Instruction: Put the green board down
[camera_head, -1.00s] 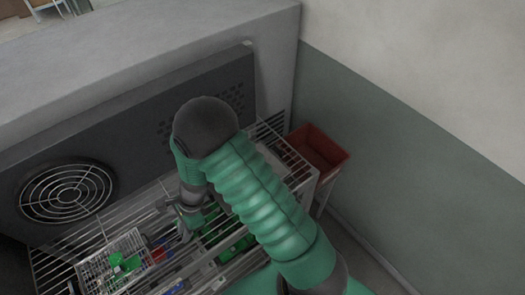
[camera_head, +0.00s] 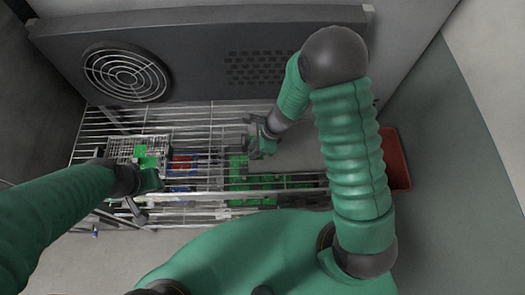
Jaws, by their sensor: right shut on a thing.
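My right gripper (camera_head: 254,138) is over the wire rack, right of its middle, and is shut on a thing. A small green patch shows at its fingers, which I take for the green board (camera_head: 267,146); its outline is mostly hidden by the gripper and too small to make out. More green boards (camera_head: 238,172) lie lower in the rack, just below the gripper in the picture. My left gripper (camera_head: 138,208) is at the rack's left front, beside the wire basket; its fingers are too small and dark to read.
The wire rack (camera_head: 205,118) stands before a grey panel with a round fan grille (camera_head: 126,72). A wire basket (camera_head: 122,148) with green pieces (camera_head: 147,160) sits at its left. Red and blue parts (camera_head: 182,163) lie mid-rack. A red bin (camera_head: 396,160) stands at the right.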

